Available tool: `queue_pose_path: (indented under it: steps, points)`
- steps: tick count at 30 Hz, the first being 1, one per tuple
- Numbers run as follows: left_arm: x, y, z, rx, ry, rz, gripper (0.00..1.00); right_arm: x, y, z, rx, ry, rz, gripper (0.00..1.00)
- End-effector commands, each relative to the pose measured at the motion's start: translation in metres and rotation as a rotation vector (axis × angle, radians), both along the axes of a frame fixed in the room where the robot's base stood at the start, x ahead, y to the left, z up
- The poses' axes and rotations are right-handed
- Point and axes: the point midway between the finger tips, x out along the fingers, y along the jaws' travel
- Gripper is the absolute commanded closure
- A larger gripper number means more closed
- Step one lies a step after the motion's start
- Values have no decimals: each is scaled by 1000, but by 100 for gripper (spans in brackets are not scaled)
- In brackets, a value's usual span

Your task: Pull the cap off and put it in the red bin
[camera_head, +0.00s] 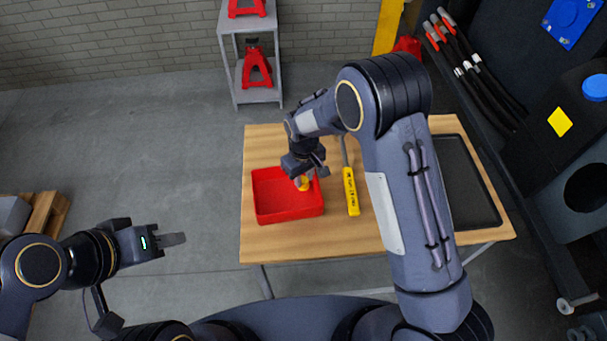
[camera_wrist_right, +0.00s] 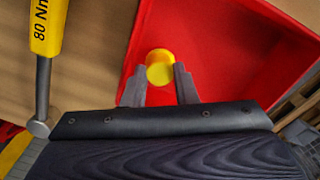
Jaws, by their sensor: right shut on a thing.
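The yellow cap (camera_head: 303,184) is held by my right gripper (camera_head: 306,177) over the red bin (camera_head: 278,213). In the right wrist view the cap (camera_wrist_right: 160,68) sits between the two fingertips of the right gripper (camera_wrist_right: 160,78), with the red bin (camera_wrist_right: 215,30) behind it. The jaws are shut on the cap. The cap is over the right part of the bin; how high above its floor I cannot tell. My left gripper (camera_head: 174,240) is empty, out to the left of the table over the floor; its fingers look close together, and I cannot tell their gap.
The bin stands on a wooden table (camera_head: 345,240). A yellow-handled torque wrench (camera_head: 351,190) lies just right of the bin. A black tray (camera_head: 466,185) is at the table's right. Black hoses with red ends (camera_head: 470,65) hang on the dark chassis (camera_head: 560,180).

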Motion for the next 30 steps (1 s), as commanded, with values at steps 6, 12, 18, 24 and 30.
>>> queue_pose_path:
  steps: [6, 12, 18, 24, 30]
  points:
    - [0, 0, -8, 0, 0, 0, 64, 0, 0, -9, 0, 0, 0, 87]
    - [0, 0, -7, 0, 0, 0, 64, 0, 0, -9, 0, 0, 0, 87]
    - [0, 0, -7, 0, 0, 0, 64, 0, 0, -9, 0, 0, 0, 51]
    - [0, 0, -7, 0, 0, 0, 64, 0, 0, -9, 0, 0, 0, 49]
    - [0, 0, -10, 0, 0, 0, 64, 1, 0, 4, 1, -3, 0, 49]
